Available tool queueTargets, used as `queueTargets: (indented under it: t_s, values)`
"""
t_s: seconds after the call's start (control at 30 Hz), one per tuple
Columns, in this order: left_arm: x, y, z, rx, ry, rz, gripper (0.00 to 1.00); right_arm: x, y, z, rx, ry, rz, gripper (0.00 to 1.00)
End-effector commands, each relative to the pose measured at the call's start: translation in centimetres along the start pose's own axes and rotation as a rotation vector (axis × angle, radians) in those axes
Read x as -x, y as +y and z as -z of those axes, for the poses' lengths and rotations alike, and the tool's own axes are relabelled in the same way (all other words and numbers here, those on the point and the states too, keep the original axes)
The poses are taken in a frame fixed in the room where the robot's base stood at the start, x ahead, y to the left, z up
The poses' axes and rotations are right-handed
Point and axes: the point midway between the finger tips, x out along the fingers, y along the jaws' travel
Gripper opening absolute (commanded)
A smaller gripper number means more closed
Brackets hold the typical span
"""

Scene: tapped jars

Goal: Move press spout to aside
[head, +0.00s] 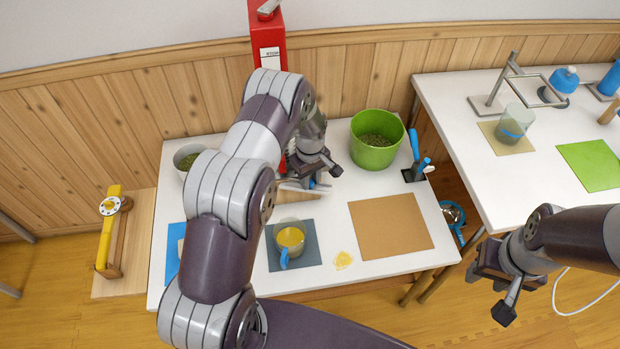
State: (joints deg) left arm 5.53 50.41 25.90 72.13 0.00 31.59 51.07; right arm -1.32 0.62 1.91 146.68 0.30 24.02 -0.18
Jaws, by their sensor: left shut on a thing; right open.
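The tall red press (268,50) stands at the back of the white table, with a white label reading STOP and a metal part on top. My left arm passes in front of its lower part. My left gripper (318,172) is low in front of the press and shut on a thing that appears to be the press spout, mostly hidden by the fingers. A pale bar with a bit of blue (304,188) shows just below the fingers. My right gripper (500,287) is open and empty, off the table's right front side.
A green pot (376,140) stands close to the right of my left gripper. A yellow-filled mug (290,238) stands on a dark mat in front. A brown mat (390,225) is bare. A second white table (455,110) holds a jar and a metal stand.

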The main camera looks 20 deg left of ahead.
Motion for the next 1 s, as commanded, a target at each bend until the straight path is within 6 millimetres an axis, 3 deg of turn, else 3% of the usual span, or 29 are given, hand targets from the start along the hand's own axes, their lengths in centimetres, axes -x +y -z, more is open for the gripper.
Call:
queueTargets:
  t_s: [0.2,0.23,0.3,0.57,0.67,1.0]
  values:
    - [0.3,0.2,0.2,-0.001,0.005,-0.006,0.00,0.1,0.0,0.0,0.000,0.000,0.000,0.43]
    - [0.3,0.2,0.2,-0.001,0.005,-0.006,0.33,0.1,0.0,0.0,0.000,0.000,0.000,0.43]
    - [0.3,0.2,0.2,-0.001,0.005,-0.005,0.53,0.1,0.0,0.0,0.000,0.000,0.000,0.43]
    - [0.1,0.1,0.1,-0.001,0.002,-0.002,0.53,0.0,0.0,0.0,0.000,0.000,0.000,0.43]
    - [1.0,0.1,0.1,-0.002,0.004,-0.004,0.53,0.0,0.0,0.0,0.000,0.000,0.000,0.43]
    - [9.5,0.1,0.1,-0.001,0.005,-0.006,0.53,-0.3,0.0,0.0,0.000,0.000,0.000,0.43]
